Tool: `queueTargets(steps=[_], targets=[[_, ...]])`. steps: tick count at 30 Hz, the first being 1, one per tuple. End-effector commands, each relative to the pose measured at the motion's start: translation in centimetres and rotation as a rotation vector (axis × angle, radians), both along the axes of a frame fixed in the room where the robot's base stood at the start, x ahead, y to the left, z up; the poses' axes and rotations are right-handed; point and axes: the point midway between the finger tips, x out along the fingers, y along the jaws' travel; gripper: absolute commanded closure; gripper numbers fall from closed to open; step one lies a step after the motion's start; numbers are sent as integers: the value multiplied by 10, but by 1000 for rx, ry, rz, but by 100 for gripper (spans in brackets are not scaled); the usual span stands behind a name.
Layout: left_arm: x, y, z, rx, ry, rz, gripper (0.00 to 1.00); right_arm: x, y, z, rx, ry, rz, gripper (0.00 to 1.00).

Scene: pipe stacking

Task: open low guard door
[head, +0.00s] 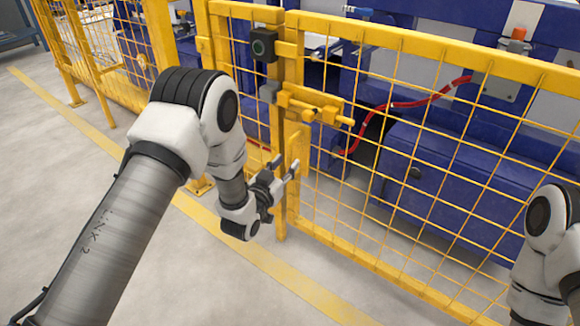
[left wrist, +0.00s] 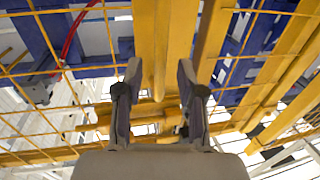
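The low guard door (head: 425,150) is a yellow-framed mesh panel on the right in the head view. Its left edge stands close to a yellow post (head: 275,130), and it looks closed. A yellow bolt latch (head: 315,107) sits at its upper left corner. A yellow upright handle (head: 300,150) is below the latch. My left gripper (head: 284,167) is at the handle, its fingers apart. In the left wrist view, a yellow upright bar (left wrist: 158,50) shows between the open fingertips (left wrist: 159,75); contact cannot be told. My right gripper is out of view.
A black box with a round button (head: 264,46) is on the post above the latch. Blue machinery (head: 450,170) and a red cable (head: 405,103) are behind the mesh. Open grey floor (head: 235,285) with a yellow line lies in front of the fence.

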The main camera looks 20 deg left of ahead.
Motion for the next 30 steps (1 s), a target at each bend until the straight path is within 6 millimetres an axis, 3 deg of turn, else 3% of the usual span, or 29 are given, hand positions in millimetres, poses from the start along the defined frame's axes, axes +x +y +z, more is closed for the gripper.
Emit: queueTargets(steps=[6,13,14,17,30], targets=[[30,-4,-1,-1,-2,0,61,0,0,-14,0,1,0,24],[33,-5,0,-1,1,0,61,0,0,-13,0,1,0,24],[32,-5,0,-1,1,0,65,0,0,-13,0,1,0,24],[32,-5,0,-1,1,0,100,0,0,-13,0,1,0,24],[28,-2,0,-1,2,12,100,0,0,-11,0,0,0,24]])
